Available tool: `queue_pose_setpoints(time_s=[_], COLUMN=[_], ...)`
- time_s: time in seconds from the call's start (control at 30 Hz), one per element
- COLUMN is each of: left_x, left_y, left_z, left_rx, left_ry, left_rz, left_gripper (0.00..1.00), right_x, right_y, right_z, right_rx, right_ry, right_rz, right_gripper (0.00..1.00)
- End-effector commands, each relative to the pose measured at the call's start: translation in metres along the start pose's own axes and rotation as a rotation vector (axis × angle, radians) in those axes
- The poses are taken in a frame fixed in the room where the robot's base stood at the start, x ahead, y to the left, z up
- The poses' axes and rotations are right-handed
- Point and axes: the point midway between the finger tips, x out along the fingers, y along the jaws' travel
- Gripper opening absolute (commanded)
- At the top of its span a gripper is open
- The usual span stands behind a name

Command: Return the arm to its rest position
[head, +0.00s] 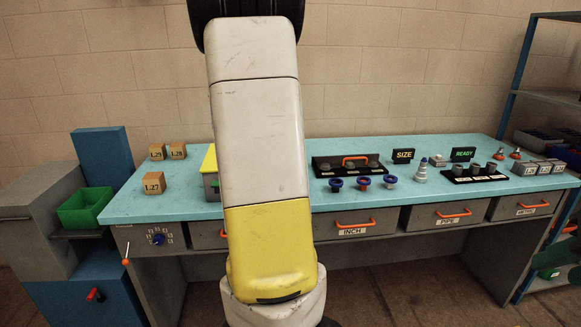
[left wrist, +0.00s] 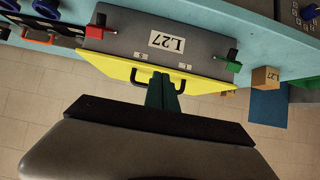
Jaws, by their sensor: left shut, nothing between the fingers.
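My arm, white with a yellow section, fills the middle of the head view and hides part of the bench (head: 440,204). The left gripper is not visible in that view. In the left wrist view its dark green fingers (left wrist: 162,94) are shut and empty. They overlap in view the black handle (left wrist: 140,76) of a yellow panel (left wrist: 120,72) on a grey unit labelled L27 (left wrist: 205,58); contact cannot be told. What looks like my right gripper (head: 552,258), dark green, is at the right edge of the head view, its jaws unclear.
Tan cubes (head: 153,184) stand at the bench's left end. The yellow-topped unit (head: 208,160) is partly behind my arm. A green bin (head: 85,207) sits left; blue shelving (head: 520,75) stands right.

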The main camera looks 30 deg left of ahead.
Motion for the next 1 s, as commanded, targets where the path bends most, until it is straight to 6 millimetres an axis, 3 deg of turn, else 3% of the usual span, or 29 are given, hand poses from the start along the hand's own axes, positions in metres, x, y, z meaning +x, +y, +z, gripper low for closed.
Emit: queue_pose_setpoints(time_s=[0.3, 0.37, 0.47, 0.6, 0.73, 0.9, 1.0], left_x=[-0.005, -0.011, -0.035, -0.105, -0.188, -0.287, -0.325], left_y=[0.005, 0.018, 0.057, 0.13, 0.18, 0.206, 0.206], left_z=[0.005, 0.007, 0.014, 0.032, 0.056, 0.098, 0.12], left_rx=[-0.003, -0.009, -0.018, 0.023, 0.128, 0.315, 0.405], left_ry=[-0.006, -0.024, -0.082, -0.199, -0.295, -0.381, -0.411], left_rz=[0.012, 0.04, 0.132, 0.32, 0.478, 0.608, 0.639], left_gripper=[0.0, 0.0, 0.0, 0.0, 0.0, 0.0, 0.0], right_x=[0.0, 0.0, 0.0, 0.0, 0.0, 0.0, 0.0], right_y=[0.0, 0.0, 0.0, 0.0, 0.0, 0.0, 0.0], right_z=[0.0, 0.0, 0.0, 0.0, 0.0, 0.0, 0.0], right_rx=[0.0, 0.0, 0.0, 0.0, 0.0, 0.0, 0.0], right_ry=[0.0, 0.0, 0.0, 0.0, 0.0, 0.0, 0.0], right_rz=[0.0, 0.0, 0.0, 0.0, 0.0, 0.0, 0.0], right_gripper=[0.36, 0.36, 0.36, 0.36, 0.36, 0.36, 0.36])
